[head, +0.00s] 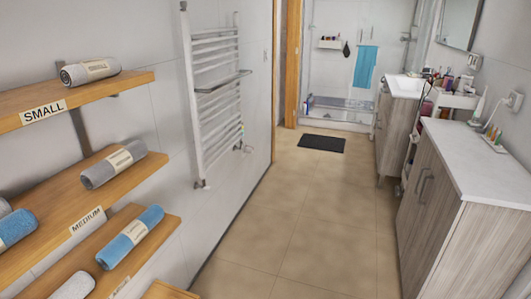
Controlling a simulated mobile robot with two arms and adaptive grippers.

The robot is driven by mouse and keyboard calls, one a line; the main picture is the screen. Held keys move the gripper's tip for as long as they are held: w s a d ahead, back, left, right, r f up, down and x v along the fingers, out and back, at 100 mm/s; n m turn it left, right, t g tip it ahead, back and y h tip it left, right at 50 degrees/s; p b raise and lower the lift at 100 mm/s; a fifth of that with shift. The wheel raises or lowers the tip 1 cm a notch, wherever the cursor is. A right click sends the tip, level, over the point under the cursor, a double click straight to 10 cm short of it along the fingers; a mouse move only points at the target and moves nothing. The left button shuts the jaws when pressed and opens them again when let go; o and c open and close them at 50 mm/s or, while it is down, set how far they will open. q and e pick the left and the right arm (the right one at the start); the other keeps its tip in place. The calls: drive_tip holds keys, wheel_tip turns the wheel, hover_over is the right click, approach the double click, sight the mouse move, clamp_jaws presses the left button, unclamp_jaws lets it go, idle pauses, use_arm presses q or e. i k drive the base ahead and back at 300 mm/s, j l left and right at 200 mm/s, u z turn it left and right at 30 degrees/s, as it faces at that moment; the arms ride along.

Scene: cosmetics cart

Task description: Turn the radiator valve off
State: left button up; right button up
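A white towel radiator (215,90) is mounted on the left wall, beyond the wooden shelves. A small fitting (201,184) shows under its near lower corner. Another small pale fitting (241,147) shows at its far lower corner, near the wall. Both are too small to tell which is the valve or how it is turned. Neither of my grippers is in view, and nothing touches the radiator.
Wooden shelves (130,88) with rolled towels (113,164) jut out at the near left. A wood-grain cabinet (440,215) with a pale top stands at right. The tiled floor (310,210) between them is clear up to a dark mat (321,143).

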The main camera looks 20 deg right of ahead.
sight(249, 149)
drive_tip(key=z, duration=0.4)
drive_tip(key=i+l+u, duration=0.1)
drive_tip(key=i, duration=0.3)
drive_tip(key=i+l+u, duration=0.1)
drive_tip(key=i, duration=0.25)
drive_tip(key=i+l+u, duration=0.1)
drive_tip(key=i, duration=0.3)
